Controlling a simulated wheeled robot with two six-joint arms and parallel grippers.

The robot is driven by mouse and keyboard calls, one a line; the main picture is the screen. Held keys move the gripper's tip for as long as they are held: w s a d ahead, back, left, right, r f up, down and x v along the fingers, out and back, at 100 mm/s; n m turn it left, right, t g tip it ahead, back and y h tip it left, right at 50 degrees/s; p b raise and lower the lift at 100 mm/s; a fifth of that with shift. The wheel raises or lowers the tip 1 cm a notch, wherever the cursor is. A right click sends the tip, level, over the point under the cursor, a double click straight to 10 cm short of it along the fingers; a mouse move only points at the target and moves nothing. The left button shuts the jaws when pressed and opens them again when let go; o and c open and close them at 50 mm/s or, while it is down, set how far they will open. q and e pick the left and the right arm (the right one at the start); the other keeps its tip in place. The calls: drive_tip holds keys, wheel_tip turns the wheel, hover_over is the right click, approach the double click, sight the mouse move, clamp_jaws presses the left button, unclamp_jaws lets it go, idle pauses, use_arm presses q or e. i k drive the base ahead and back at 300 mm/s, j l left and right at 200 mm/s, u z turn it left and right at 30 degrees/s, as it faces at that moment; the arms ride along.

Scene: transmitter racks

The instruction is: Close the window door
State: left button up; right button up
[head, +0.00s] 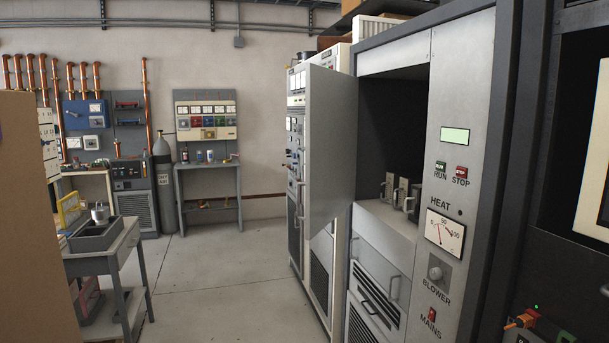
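The window door (333,145) is a tall plain grey panel, and it stands wide open. Its right edge meets the left side of the cabinet opening, and its free edge sticks out towards me on the left. No window pane or handle shows on the face I see. The cabinet (380,235) is light grey with a dark open compartment (390,130). Several grey handled parts (400,193) stand on the compartment's floor, behind its front edge. Neither of my grippers is in view.
A control panel (458,150) with RUN and STOP buttons and a dial borders the opening on the right. More racks (296,170) stand beyond the door. A bench (113,255) and brown panel (35,220) are at left. The floor (215,285) between is clear.

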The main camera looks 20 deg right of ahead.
sight(332, 105)
drive_tip(key=i+j+z, duration=0.15)
drive_tip(key=i+z, duration=0.25)
drive_tip(key=i, duration=0.15)
drive_tip(key=i+j+z, duration=0.4)
drive_tip(key=i, duration=0.15)
drive_tip(key=i+j+z, duration=0.45)
drive_tip(key=i+l, duration=0.05)
